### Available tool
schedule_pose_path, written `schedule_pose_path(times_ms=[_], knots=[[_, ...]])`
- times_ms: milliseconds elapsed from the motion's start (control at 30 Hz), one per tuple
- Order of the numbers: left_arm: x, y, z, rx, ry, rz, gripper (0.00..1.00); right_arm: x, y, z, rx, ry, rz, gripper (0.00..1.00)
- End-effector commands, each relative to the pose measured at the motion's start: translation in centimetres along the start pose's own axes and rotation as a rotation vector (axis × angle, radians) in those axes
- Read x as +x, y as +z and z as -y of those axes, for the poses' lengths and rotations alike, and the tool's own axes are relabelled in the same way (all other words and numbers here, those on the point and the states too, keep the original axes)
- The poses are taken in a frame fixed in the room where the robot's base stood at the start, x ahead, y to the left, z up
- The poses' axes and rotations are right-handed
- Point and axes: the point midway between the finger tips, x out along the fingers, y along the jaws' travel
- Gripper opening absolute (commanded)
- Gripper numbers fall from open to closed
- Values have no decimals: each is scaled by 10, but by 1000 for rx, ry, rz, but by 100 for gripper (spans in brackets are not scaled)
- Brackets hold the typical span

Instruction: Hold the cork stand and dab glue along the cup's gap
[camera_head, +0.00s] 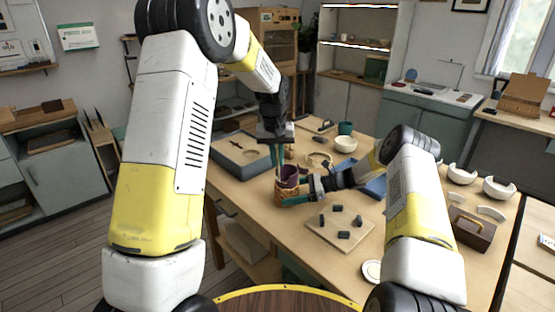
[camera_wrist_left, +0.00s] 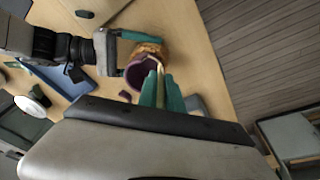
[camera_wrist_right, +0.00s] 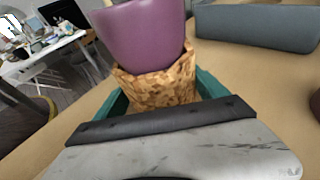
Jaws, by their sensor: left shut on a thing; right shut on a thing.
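The purple cup (camera_wrist_right: 145,35) stands in the cork stand (camera_wrist_right: 160,85) in the right wrist view. In the head view the cup (camera_head: 289,172) and the stand (camera_head: 283,195) are near the table's left edge. My right gripper (camera_head: 290,200) is shut on the cork stand, a finger on either side. My left gripper (camera_head: 275,160) points down from above, its teal fingers shut on a thin pale stick, probably the glue applicator (camera_wrist_left: 160,82). The stick's lower end is at the cup's rim in the left wrist view (camera_wrist_left: 138,72); contact is unclear. The cup's gap is hard to make out.
A board with several small dark blocks (camera_head: 324,232) lies in front of the stand. A grey tray (camera_head: 228,166) is behind it at left. A white bowl (camera_head: 346,144) and a teal cup (camera_head: 345,128) stand farther back. White bowl pieces (camera_head: 462,175) lie at right.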

Motion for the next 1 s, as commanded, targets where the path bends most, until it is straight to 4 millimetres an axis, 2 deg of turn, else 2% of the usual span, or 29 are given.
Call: schedule_pose_path(times_ms=[667, 1000], knots=[[-3, 0, -1, 0, 0, -1, 0, 0, 0, 0, -1, 0, 1, 60], [-5, 6, -13, 1, 0, 0, 0, 0, 0, 0, -1, 0, 1, 60]])
